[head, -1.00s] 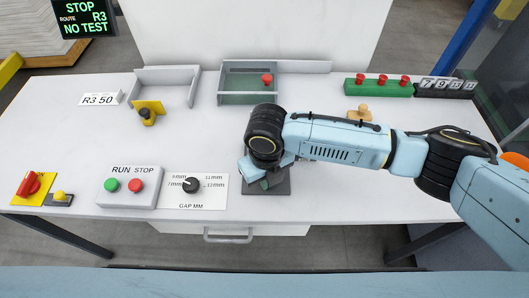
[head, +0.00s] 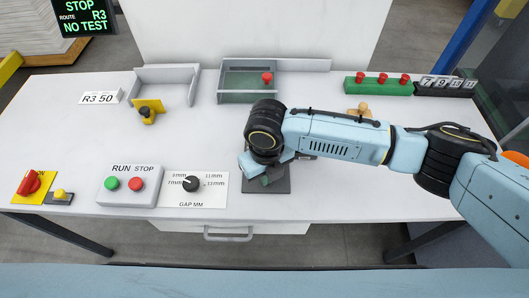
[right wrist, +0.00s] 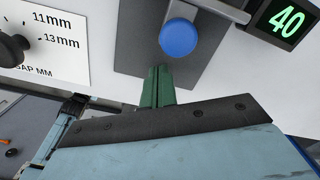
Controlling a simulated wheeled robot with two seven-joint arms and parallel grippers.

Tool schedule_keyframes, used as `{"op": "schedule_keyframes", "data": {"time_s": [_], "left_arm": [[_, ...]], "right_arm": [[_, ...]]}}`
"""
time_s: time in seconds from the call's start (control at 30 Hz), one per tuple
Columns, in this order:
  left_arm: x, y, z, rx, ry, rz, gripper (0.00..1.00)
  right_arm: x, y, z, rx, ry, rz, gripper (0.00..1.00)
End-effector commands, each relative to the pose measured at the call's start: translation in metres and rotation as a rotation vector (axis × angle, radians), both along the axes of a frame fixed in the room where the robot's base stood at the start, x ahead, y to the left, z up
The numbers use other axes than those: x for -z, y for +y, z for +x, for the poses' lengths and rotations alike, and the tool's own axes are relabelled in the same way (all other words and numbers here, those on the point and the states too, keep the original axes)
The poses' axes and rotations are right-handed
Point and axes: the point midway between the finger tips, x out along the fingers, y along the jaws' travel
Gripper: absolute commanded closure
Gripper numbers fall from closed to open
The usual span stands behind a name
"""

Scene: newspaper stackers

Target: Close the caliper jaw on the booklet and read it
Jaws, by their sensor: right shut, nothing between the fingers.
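A dark grey plate (head: 280,186) lies near the table's front edge, right of the gap dial. In the right wrist view this plate (right wrist: 135,45) carries a round blue knob (right wrist: 179,37), with a display (right wrist: 284,20) reading 40 in green beside it. My right gripper (right wrist: 160,72) is shut and empty, its green fingers over the plate, close to the knob; I cannot tell if they touch. In the head view my arm hides most of the plate and knob. I cannot make out a booklet or caliper jaw. My left gripper is not in view.
The gap dial (head: 191,184) and the RUN/STOP box (head: 129,184) stand left of the plate. A red rotary switch (head: 32,181) is at far left. Trays (head: 165,73) and a green button block (head: 378,86) stand along the back. The table's middle left is clear.

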Motion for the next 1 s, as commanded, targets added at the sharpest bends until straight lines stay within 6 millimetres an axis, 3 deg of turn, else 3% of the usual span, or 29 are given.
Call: {"op": "schedule_keyframes", "data": {"time_s": [1.0], "left_arm": [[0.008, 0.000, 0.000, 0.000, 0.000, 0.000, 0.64]], "right_arm": [[0.000, 0.000, 0.021, 0.000, 0.000, 0.001, 1.00]]}}
